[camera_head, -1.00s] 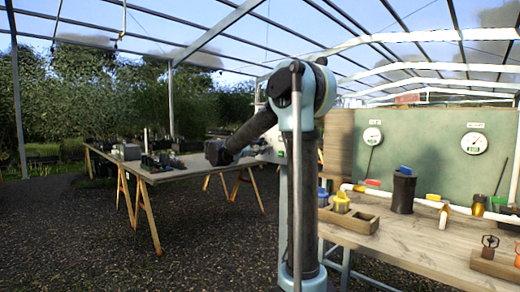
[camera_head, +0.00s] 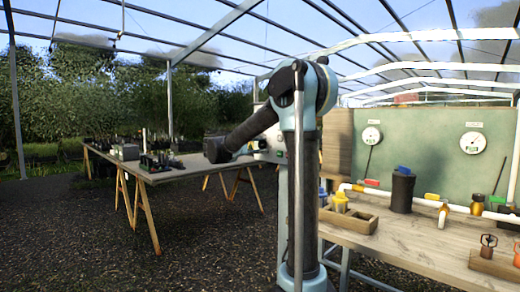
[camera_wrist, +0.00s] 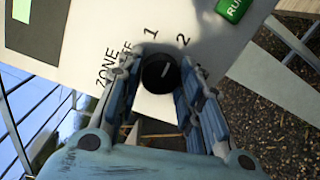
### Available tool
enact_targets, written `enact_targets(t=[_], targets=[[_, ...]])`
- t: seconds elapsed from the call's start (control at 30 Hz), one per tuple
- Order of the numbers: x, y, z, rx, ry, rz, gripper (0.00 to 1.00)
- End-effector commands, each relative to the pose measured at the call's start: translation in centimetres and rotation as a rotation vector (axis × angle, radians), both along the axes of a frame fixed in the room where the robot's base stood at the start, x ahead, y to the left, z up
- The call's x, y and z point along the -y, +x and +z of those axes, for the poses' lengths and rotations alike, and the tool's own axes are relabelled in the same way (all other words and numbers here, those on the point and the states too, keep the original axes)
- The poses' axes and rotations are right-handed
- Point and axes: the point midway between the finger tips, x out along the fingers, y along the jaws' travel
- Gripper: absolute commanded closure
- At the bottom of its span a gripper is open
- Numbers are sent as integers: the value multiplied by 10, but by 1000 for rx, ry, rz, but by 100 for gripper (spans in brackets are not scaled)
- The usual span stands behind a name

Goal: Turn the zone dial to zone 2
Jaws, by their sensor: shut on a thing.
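The zone dial (camera_wrist: 159,74) is a small round black knob with a short white mark, on a pale panel (camera_wrist: 100,30) in the wrist view. The labels "ZONE", "1" and "2" are printed beside it, with another partly covered word to the left. The mark lies on the upper right part of the knob; which label it points to is hard to tell. My gripper (camera_wrist: 160,92) has a finger on each side of the knob and is shut on it. In the head view my gripper (camera_head: 254,147) is small, at the control box (camera_head: 275,145), and the dial is hidden.
A green "RUN" button (camera_wrist: 232,8) sits on the panel near the dial. A long table with pots (camera_head: 190,168) stands at the left. A wooden bench (camera_head: 400,235) with pipes, gauges and a tray (camera_head: 348,220) is at the right. Gravel floor lies between them.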

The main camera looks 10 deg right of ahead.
Motion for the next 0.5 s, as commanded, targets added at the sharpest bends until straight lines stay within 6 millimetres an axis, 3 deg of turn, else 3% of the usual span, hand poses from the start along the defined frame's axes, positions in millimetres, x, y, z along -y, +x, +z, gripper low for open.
enact_targets(t=[0.5], targets=[[0, -3, -3, 191, 147, -2, 90]])
